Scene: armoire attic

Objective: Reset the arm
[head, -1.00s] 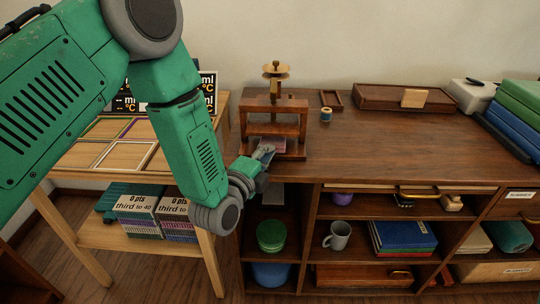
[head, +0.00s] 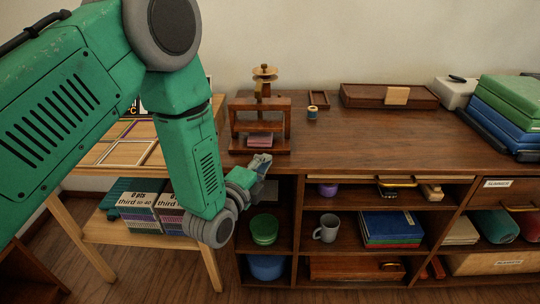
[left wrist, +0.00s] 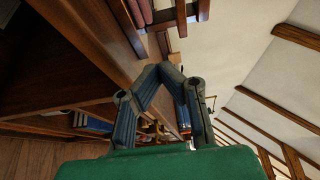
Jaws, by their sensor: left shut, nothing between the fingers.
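My left gripper (head: 262,162) is at the end of my green left arm, near the front edge of the dark wooden cabinet top (head: 380,138). It is shut and empty. In the left wrist view the left gripper (left wrist: 172,70) shows its two dark fingers meeting at the tips. Behind it on the cabinet stands a wooden press (head: 259,112) with a brass screw. A pink block (head: 259,139) lies on the base of the press, apart from my gripper. My right gripper is not in view.
Open shelves below hold a green bowl (head: 264,229), a grey mug (head: 326,228) and blue books (head: 393,228). A lighter table (head: 88,232) stands at left.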

